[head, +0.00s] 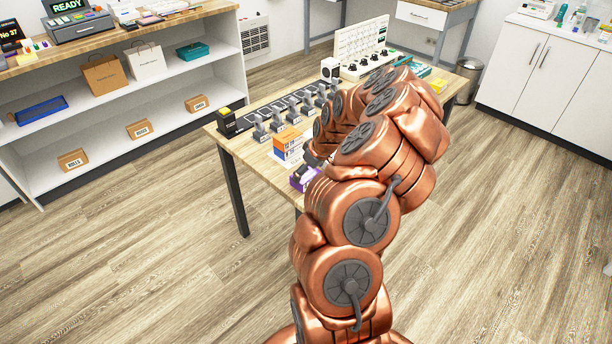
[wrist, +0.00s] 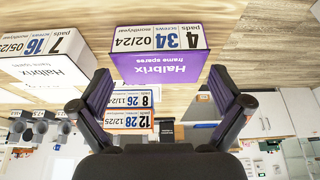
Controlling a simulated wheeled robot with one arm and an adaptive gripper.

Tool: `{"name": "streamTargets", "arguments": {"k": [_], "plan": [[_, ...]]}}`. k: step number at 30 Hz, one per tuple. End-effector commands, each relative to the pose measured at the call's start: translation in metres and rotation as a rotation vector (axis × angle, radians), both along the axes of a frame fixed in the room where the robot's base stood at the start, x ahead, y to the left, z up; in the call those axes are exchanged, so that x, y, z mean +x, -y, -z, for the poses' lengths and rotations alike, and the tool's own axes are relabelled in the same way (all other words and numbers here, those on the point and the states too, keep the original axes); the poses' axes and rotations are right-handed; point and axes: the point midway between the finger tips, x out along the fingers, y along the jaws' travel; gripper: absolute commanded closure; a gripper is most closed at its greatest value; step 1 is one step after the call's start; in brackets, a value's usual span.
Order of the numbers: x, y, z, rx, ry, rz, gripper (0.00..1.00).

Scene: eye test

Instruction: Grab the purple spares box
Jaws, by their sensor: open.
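The purple spares box (head: 302,179) stands near the table's front edge in the head view, partly hidden behind my arm. In the wrist view, which is upside down, the purple box (wrist: 158,70) shows its "Halbrix frame spares" face and a label reading pads 4, screws 34, 02/24. My gripper (wrist: 160,78) is open and empty. One finger appears near each side edge of the box. I cannot tell whether the fingertips reach past its front face. In the head view my arm hides most of the gripper.
In the head view an orange-and-white stack (head: 288,145) and several small grey stands (head: 277,122) are on the table (head: 250,153). The floor in front is clear.

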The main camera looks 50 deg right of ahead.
Motion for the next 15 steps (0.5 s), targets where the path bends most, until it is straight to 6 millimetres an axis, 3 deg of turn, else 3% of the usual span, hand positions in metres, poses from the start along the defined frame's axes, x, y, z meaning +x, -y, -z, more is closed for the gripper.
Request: {"name": "streamTargets", "arguments": {"k": [7, 15], "plan": [[0.008, 0.0, 0.02, 0.0, -0.001, 0.001, 0.0], [0.01, 0.0, 0.024, -0.001, 0.001, 0.0, 0.0]]}}
